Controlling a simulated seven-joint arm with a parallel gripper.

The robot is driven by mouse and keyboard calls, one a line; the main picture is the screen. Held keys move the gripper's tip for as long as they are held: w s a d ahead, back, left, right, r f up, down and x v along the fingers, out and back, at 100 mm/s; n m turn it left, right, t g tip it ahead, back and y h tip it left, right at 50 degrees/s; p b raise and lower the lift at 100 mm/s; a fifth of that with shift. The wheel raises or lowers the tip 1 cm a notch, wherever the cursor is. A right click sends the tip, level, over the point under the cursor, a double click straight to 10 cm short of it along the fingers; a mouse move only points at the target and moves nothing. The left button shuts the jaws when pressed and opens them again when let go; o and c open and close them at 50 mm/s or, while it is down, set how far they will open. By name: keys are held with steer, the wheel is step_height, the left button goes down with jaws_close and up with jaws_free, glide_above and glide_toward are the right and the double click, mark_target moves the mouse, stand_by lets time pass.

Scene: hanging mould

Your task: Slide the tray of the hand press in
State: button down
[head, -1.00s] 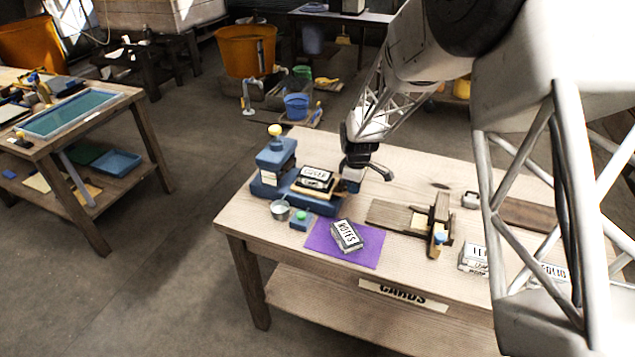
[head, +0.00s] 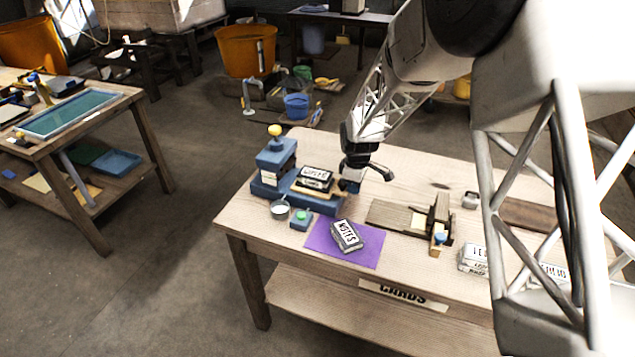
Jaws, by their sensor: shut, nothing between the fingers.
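The blue hand press (head: 275,160) with a yellow knob stands at the table's left end. Its blue base runs to the right. The tray (head: 301,191), a light wooden plate, sits on that base to the right of the press head, carrying a lettered block (head: 316,177). The tray is out from under the head. My gripper (head: 349,186) is shut and empty, pointing down at the right end of the base, just right of the tray. Whether it touches the tray cannot be seen clearly.
In front of the press are a small metal cup (head: 280,210) and a blue pad with a green knob (head: 301,220). A NOTES block (head: 347,236) lies on a purple mat (head: 322,242). A wooden fixture (head: 437,222) stands to the right. The table behind the press is bare.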

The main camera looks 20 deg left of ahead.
mark_target(315, 174)
steer(key=shift+a, duration=0.15)
stand_by(0.3)
steer(key=shift+a, duration=6.25)
steer(key=shift+r, duration=0.15)
steer(key=shift+d+r, duration=0.15)
steer(key=shift+r, duration=1.2)
steer(key=shift+d, duration=1.5)
